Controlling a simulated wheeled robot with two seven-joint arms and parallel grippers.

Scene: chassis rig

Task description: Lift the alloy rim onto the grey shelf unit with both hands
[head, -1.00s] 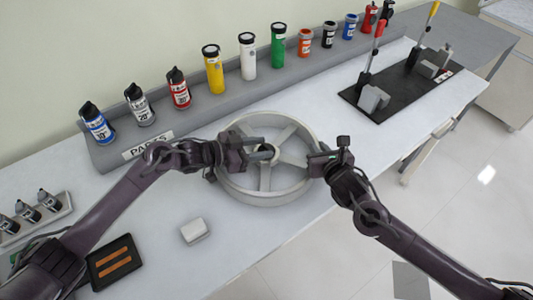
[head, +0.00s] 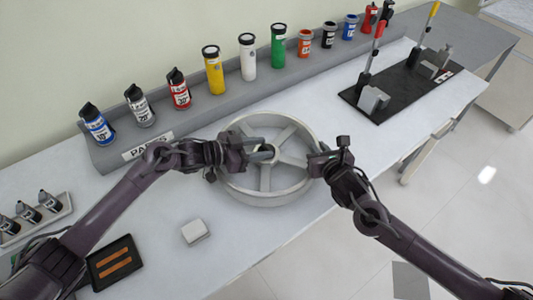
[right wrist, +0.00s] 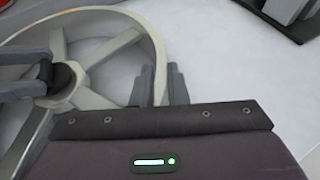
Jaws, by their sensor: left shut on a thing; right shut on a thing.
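The alloy rim (head: 264,182), pale grey with wide spokes, is level at the middle of the white table; I cannot tell whether it touches the table top. My left gripper (head: 270,152) reaches over its left edge, its fingers by the hub, shut on the rim. My right gripper (head: 314,162) is shut on the rim's right wall. In the right wrist view the rim's wall (right wrist: 158,50) runs down between the fingers (right wrist: 158,85). No separate grey shelf unit is clearly in view; a low grey rack (head: 135,150) labelled PARTS runs along the wall.
Several bottles and canisters, such as a yellow one (head: 214,72), stand on the rack. A black plate (head: 395,92) with lever clamps is at the right. A small white block (head: 195,232) and a black tray (head: 97,283) lie in front. Free table lies left of the rim.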

